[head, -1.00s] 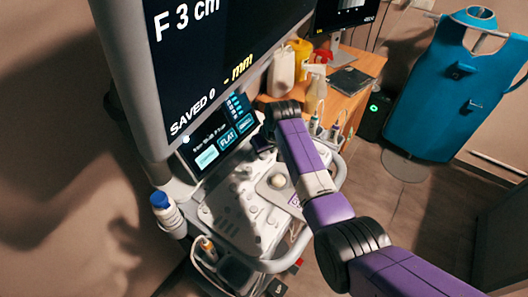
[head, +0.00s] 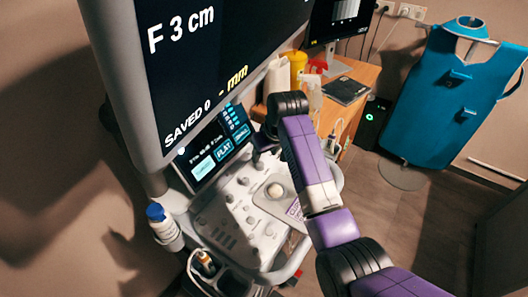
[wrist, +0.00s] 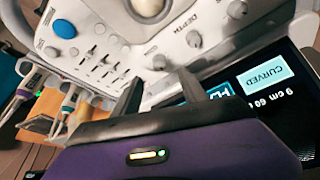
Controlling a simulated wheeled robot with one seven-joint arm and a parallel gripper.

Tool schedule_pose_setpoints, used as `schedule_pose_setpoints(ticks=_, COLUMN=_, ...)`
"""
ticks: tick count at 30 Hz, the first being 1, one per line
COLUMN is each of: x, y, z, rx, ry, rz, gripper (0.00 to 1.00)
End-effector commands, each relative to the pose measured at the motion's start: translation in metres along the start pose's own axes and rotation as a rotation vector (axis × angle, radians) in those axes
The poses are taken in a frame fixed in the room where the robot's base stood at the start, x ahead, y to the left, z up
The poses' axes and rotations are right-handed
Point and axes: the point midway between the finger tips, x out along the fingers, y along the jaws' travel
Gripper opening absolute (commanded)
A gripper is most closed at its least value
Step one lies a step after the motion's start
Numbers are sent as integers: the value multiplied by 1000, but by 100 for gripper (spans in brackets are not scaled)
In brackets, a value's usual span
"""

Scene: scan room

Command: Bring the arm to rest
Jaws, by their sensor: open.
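My purple and black arm reaches over the ultrasound console (head: 232,212) in the head view. My gripper (head: 262,150) is by the lower right of the touch screen (head: 215,150), mostly hidden behind my wrist. In the wrist view my gripper (wrist: 162,95) shows two dark fingers spread apart with nothing between them. They point at the console panel (wrist: 110,50) with its knobs, sliders and trackball (wrist: 148,6). The touch screen (wrist: 270,82) lies close beyond the right finger. Whether a finger touches the panel, I cannot tell.
A large monitor (head: 215,60) stands over the console on the left. A bottle with a blue cap (head: 160,222) sits at its side. A wooden desk (head: 362,75) with bottles is behind. A teal apron (head: 450,90) hangs at right. The floor (head: 420,220) at right is clear.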

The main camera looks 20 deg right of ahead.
Motion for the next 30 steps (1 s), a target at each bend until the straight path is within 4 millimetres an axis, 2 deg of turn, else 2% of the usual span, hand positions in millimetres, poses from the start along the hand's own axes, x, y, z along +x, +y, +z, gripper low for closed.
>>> schedule_pose_setpoints(ticks=8, x=0, y=1, z=-4, rx=6, ry=16, rz=3, gripper=50)
schedule_pose_setpoints(ticks=11, x=-1, y=4, z=-19, rx=17, ry=78, rz=16, gripper=50)
schedule_pose_setpoints(ticks=16, x=-29, y=14, z=-70, rx=36, ry=304, rz=62, gripper=50)
schedule_pose_setpoints(ticks=19, x=-38, y=18, z=-81, rx=49, ry=431, rz=86, gripper=50)
schedule_pose_setpoints(ticks=23, x=-43, y=19, z=-75, rx=62, ry=577, rz=113, gripper=50)
schedule_pose_setpoints(ticks=25, x=-44, y=18, z=-65, rx=69, ry=644, rz=125, gripper=50)
schedule_pose_setpoints(ticks=30, x=-48, y=12, z=-23, rx=81, ry=797, rz=149, gripper=50)
